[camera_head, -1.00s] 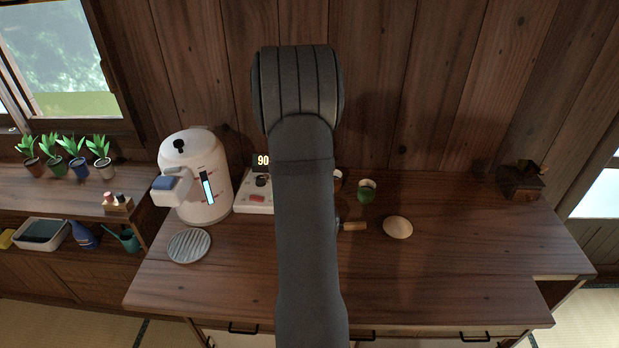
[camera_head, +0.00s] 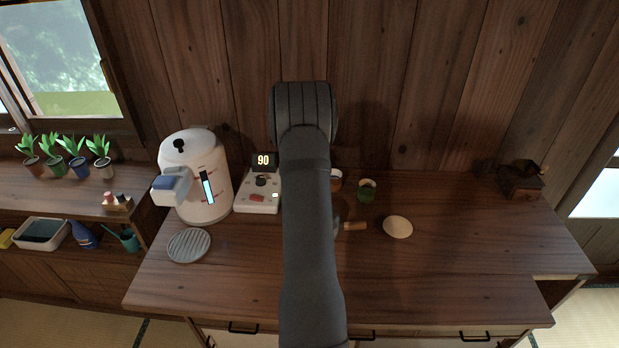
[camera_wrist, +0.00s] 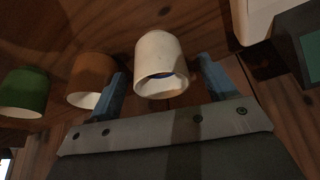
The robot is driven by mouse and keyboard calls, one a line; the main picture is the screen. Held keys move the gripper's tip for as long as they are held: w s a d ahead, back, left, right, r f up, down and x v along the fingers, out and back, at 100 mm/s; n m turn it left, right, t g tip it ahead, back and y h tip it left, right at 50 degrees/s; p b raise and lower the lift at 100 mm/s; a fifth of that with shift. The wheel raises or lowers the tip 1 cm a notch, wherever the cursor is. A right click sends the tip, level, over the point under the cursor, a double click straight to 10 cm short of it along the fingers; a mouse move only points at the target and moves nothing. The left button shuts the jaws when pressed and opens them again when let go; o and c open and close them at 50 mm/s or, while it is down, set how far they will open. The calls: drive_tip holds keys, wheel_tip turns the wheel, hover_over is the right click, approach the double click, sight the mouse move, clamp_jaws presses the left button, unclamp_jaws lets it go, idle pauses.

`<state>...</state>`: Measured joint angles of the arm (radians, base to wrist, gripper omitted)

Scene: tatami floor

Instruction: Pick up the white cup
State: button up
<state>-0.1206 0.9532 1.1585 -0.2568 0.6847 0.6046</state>
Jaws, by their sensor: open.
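The white cup (camera_wrist: 158,58) shows in the wrist view with its open mouth towards the lower edge of the picture. In the head view it is hidden behind my arm. My gripper (camera_wrist: 161,68) is open, with one blue-grey finger on each side of the cup. The left finger is near the cup and the right one shows a small gap to it. I cannot tell how deep the cup sits between the fingers. My gripper is hidden in the head view.
A brown cup (camera_wrist: 92,72) is close to the left finger, with a green cup (camera_wrist: 23,92) beyond it. The white box with the "90" display (camera_head: 258,190) and the white water boiler (camera_head: 196,175) stand to the left. The front right of the counter (camera_head: 440,280) is clear.

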drive_tip(key=shift+x, duration=1.45)
drive_tip(key=c, duration=1.1)
drive_tip(key=shift+c, duration=0.2)
drive_tip(key=shift+r, duration=0.15)
